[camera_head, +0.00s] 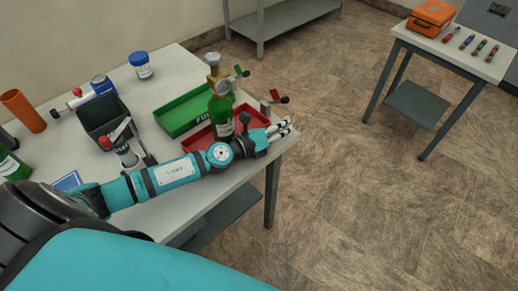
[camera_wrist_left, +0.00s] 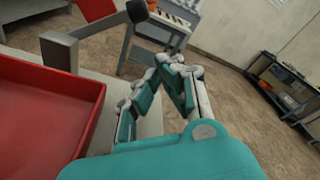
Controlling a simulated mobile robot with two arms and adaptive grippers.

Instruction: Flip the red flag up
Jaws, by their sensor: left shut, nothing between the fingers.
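A small red flag-like piece (camera_head: 275,95) with a dark knob (camera_head: 285,99) sits on a short grey post (camera_head: 265,107) near the table's right edge. In the left wrist view, the grey post (camera_wrist_left: 58,52), a red piece (camera_wrist_left: 95,9) and a dark round knob (camera_wrist_left: 137,11) show at the top left. Whether the red piece is the task's flag is not certain. My left gripper (camera_head: 286,127) is shut and empty at the table's right corner, a little nearer than the post and apart from it. Its fingertips also show in the left wrist view (camera_wrist_left: 170,62). My right gripper is out of view.
A green gas cylinder (camera_head: 221,117) with a brass valve stands beside my left forearm. A red tray (camera_head: 196,139) and a green tray (camera_head: 170,125) lie around it. A grey bin (camera_head: 102,118) is further left. Open floor (camera_head: 340,170) lies right of the table (camera_head: 176,66).

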